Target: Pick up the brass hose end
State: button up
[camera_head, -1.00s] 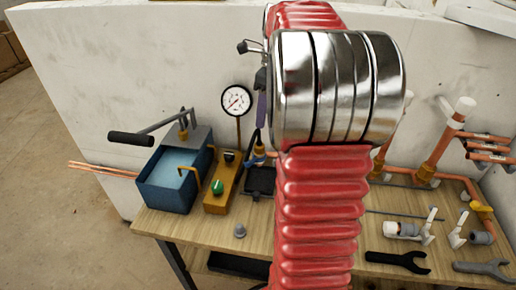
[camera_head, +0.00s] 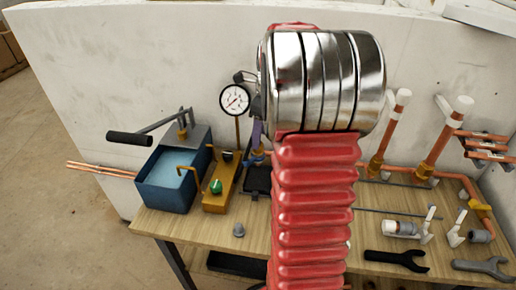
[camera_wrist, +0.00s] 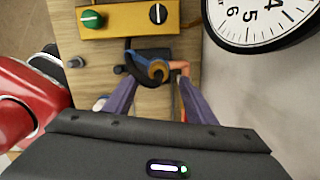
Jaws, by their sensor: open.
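The brass hose end (camera_wrist: 158,70) shows in the wrist view as a round brass piece with a blue hose part beside it, near a black block. In the head view the brass hose end (camera_head: 258,150) is small, just under my gripper and partly crowded by my arm. My gripper (camera_wrist: 156,82) is open, with its purple fingers on either side below the brass piece in the wrist view. I cannot tell whether they touch it. In the head view one purple finger of my gripper (camera_head: 256,134) shows left of my arm.
A pressure gauge (camera_head: 235,99) stands on a brass-coloured block (camera_head: 220,190), close to my gripper. A blue water tank with a pump handle (camera_head: 168,190) is at left. Copper pipes (camera_head: 440,140), white fittings and wrenches (camera_head: 397,261) are at right. A pale wall stands behind.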

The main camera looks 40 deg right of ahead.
jog(key=shift+f, duration=0.1)
jog(key=shift+w+a+f, duration=0.15)
jog(key=shift+f, duration=1.1)
jog(key=shift+w+a+f, duration=0.1)
jog(key=shift+w+f, duration=0.05)
jog(key=shift+f, duration=1.1)
jog(key=shift+c, duration=0.4)
jog(key=c, duration=0.8)
jog(key=shift+r, duration=0.1)
jog(key=shift+c, duration=0.2)
notch_tip(320, 180, up, 7)
jog(key=shift+f, duration=0.1)
jog(key=s+a, duration=0.3)
jog(key=a, duration=0.1)
jog(key=s+a, duration=0.4)
jog(key=a, duration=0.1)
jog(key=s+a, duration=0.4)
jog(key=a, duration=0.1)
jog(key=shift+a, duration=0.15)
jog(key=shift+r, duration=0.2)
